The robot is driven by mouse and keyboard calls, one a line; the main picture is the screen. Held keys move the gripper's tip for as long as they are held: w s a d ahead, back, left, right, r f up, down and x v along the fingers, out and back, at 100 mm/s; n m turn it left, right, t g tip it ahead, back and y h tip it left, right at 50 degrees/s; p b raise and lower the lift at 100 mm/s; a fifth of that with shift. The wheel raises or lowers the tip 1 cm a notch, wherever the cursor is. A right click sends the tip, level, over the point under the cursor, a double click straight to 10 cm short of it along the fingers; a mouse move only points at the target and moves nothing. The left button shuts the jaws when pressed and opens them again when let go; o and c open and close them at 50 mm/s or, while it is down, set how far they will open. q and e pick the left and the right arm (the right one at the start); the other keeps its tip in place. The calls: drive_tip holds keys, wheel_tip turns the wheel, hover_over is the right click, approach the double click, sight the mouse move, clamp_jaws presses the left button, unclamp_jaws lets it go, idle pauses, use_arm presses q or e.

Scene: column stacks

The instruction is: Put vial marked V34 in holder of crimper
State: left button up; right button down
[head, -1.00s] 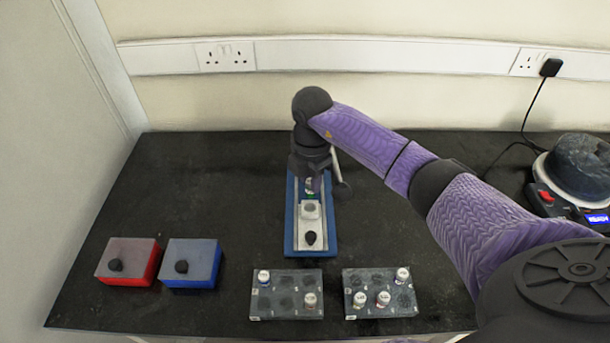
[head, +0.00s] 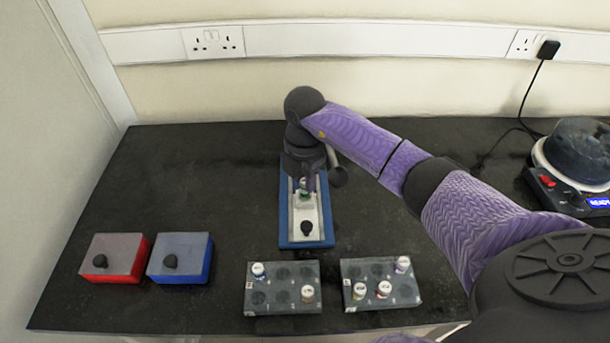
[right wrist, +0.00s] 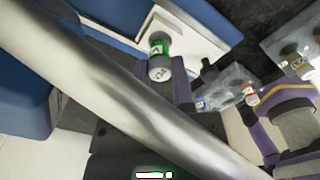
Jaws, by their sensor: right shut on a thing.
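The crimper (head: 286,215) is a blue-based device with a pale slide and a black knob, standing mid-table in the head view. Its pale holder (head: 304,204) sits on the slide. My right gripper (head: 305,184) points down over the holder, shut on a vial with a green band (head: 303,193). In the right wrist view the vial (right wrist: 159,58) shows a pale cap and green band beside a purple finger; its marking is too small to read. The vial is at the holder, but I cannot tell whether it is seated. My left gripper is out of view.
A steel lever (right wrist: 110,95) crosses close to the right wrist camera. Two vial racks (head: 284,272) (head: 408,292) stand in front of the crimper. A red box (head: 114,258) and a blue box (head: 181,258) are at left. A device with a dark dome (head: 580,155) is at right.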

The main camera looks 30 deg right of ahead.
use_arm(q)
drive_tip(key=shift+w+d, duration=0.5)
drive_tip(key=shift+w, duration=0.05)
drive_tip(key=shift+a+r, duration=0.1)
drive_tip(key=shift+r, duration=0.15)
use_arm(e)
drive_tip(key=shift+f, duration=0.1)
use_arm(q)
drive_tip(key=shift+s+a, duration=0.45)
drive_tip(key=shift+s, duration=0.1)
use_arm(e)
drive_tip(key=shift+f, duration=0.15)
drive_tip(key=shift+f, duration=0.2)
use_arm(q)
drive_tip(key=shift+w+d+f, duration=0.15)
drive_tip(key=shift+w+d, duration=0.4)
